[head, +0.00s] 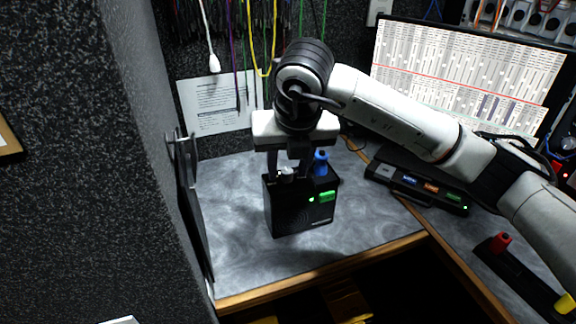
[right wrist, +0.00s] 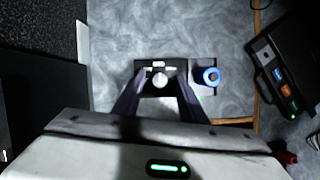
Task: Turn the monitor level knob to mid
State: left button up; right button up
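A black box (head: 290,213) with a lit green display stands on the grey desktop. On its top are a silver-white knob (head: 287,174) and a taller blue knob (head: 320,164). No readable label shows which one is the monitor level knob. My right gripper (head: 289,168) points down over the box top. In the right wrist view the silver-white knob (right wrist: 160,79) lies between the two open fingers, with a gap on each side. The blue knob (right wrist: 211,76) is outside the fingers, to the right. The knob's pointer position is too small to read. My left gripper is not in view.
A black panel with coloured lit buttons (head: 417,187) lies right of the box. A monitor (head: 470,75) stands behind it. A dark upright panel (head: 190,205) is at the left. The desktop in front of the box is clear up to its wooden edge (head: 320,270).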

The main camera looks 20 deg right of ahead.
jog(key=v, duration=1)
